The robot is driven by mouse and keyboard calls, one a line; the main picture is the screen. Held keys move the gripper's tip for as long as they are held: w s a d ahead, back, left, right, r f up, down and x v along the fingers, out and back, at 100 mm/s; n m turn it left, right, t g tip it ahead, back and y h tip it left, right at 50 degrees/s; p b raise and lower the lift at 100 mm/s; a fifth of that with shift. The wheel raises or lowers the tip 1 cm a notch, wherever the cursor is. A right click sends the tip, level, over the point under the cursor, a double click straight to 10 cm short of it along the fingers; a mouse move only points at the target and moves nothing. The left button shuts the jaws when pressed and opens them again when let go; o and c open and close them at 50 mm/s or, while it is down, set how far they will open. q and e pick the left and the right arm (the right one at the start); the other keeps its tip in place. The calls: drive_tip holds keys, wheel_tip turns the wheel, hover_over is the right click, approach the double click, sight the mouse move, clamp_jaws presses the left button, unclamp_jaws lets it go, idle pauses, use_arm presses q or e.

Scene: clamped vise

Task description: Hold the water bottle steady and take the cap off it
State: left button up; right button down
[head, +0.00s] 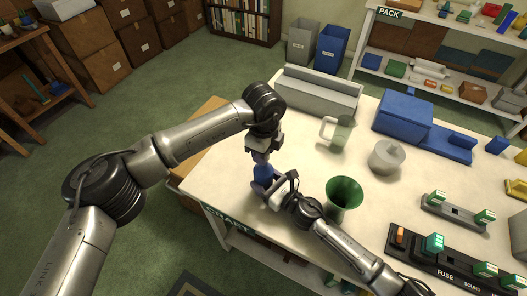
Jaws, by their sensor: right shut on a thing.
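A blue water bottle (264,172) stands near the left edge of the white table (225,178). My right gripper (268,184) reaches in from the lower right and is shut on the bottle's side. My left gripper (261,153) points down right above the bottle's top. Its fingertips are small and dark here, so I cannot tell whether they are open or shut. The cap is hidden or too small to make out under the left gripper.
A green funnel-shaped vessel (345,192) stands just right of my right gripper. Behind are a clear mug (342,134), a grey round pot (387,157), a long grey box (316,93) and a blue vise (403,117). A fuse panel (415,251) lies at front right.

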use_arm(q)
drive_tip(key=shift+r, duration=1.85)
use_arm(e)
drive_tip(key=shift+c, duration=0.8)
unclamp_jaws()
drive_tip(key=shift+d, duration=0.1)
